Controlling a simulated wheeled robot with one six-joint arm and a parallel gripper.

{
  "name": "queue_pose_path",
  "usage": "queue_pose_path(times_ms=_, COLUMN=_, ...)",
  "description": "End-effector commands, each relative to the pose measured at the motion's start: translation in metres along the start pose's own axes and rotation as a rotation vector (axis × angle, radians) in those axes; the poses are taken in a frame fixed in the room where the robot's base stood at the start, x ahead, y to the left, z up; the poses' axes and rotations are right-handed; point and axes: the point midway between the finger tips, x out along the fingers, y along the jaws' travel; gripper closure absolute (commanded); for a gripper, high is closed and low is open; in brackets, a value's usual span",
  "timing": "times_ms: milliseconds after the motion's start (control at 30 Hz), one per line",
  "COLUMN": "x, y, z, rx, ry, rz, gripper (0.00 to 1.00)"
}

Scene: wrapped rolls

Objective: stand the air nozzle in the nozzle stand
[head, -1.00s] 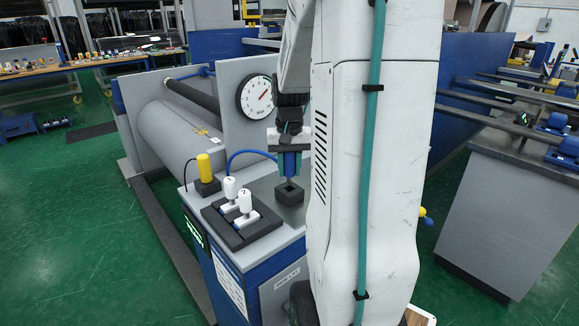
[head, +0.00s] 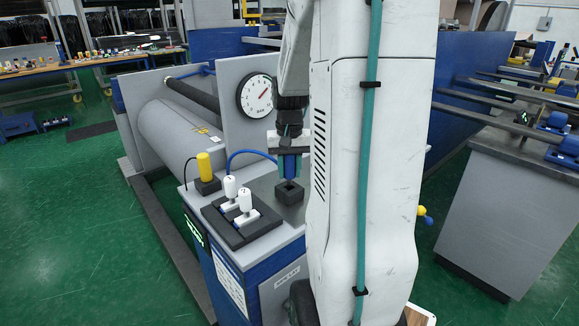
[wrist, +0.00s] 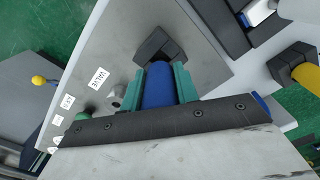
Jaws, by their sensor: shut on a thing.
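The air nozzle (head: 290,166) is a blue cylinder with a blue hose and is held upright in my gripper (head: 290,152). In the wrist view the teal fingers close on both sides of the blue nozzle (wrist: 159,86). The nozzle stand (head: 289,194) is a black block with a square opening on the grey cabinet top. The nozzle's lower end is right at or just above that opening; I cannot tell whether it is inside. In the wrist view the stand (wrist: 160,46) shows beyond the nozzle, partly hidden by it.
A black panel (head: 243,222) with two white-handled levers stands left of the stand. A round gauge (head: 256,96) is on the grey plate behind. My arm hides the cabinet's right side.

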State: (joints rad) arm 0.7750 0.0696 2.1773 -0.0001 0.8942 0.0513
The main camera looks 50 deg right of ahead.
Motion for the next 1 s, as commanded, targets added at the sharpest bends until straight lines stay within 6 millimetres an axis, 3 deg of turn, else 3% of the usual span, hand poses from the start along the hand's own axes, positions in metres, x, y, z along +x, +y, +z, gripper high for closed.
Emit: queue_pose_path(times_ms=1000, x=0.025, y=0.000, z=0.000, rx=0.000, ry=0.000, rz=0.000, gripper=1.00)
